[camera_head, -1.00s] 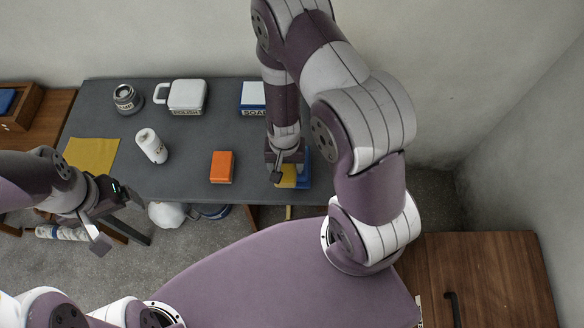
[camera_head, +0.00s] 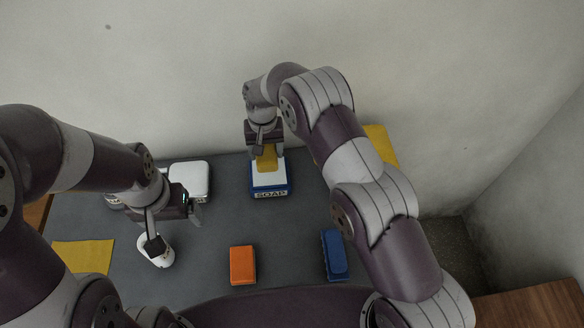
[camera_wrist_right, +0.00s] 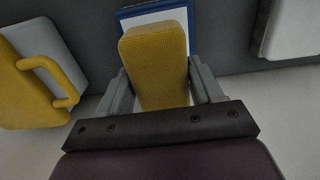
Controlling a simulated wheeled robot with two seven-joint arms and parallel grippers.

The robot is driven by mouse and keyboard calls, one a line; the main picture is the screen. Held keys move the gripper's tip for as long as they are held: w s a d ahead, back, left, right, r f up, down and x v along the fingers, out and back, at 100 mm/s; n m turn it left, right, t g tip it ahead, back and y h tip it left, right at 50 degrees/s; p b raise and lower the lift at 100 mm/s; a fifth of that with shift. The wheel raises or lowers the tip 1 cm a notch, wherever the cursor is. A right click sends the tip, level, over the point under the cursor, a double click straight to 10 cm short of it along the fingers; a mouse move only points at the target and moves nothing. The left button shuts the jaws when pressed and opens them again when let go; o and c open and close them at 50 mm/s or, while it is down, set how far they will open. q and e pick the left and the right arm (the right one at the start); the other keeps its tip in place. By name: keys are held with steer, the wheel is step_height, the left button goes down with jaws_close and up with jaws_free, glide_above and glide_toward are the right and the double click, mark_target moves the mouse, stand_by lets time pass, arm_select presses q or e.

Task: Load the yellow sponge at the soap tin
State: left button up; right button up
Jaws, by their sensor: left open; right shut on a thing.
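The yellow sponge (camera_head: 266,160) is clamped in my right gripper (camera_head: 266,150). It overlaps the back of the soap tin's white top in the head view; I cannot tell whether it touches. The soap tin (camera_head: 270,192) is blue with a white top and a SOAP label, on the grey table. In the right wrist view the sponge (camera_wrist_right: 155,60) is between both fingers, with the tin's blue rim (camera_wrist_right: 130,13) beyond it. My left gripper (camera_head: 174,228) is open over the table's left part, with one finger overlapping a white bottle (camera_head: 160,256).
A white tin (camera_head: 190,178) stands left of the soap tin. An orange block (camera_head: 242,265) and a blue block (camera_head: 335,255) lie nearer on the table (camera_head: 210,250). A yellow cloth (camera_head: 85,256) lies at left.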

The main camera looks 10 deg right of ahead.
steer(key=shift+w+r, duration=0.15)
steer(key=shift+w, duration=0.05)
steer(key=shift+s+d, duration=0.15)
steer(key=shift+s, duration=0.05)
steer(key=shift+s+b, duration=0.15)
steer(key=shift+b, duration=0.2)
step_height(320, 180, down, 5)
steer(key=b, duration=0.2)
steer(key=shift+r+b, duration=0.1)
steer(key=shift+b, duration=0.2)
steer(key=shift+f, duration=0.3)
steer(key=shift+f+b, duration=0.6)
stand_by(0.8)
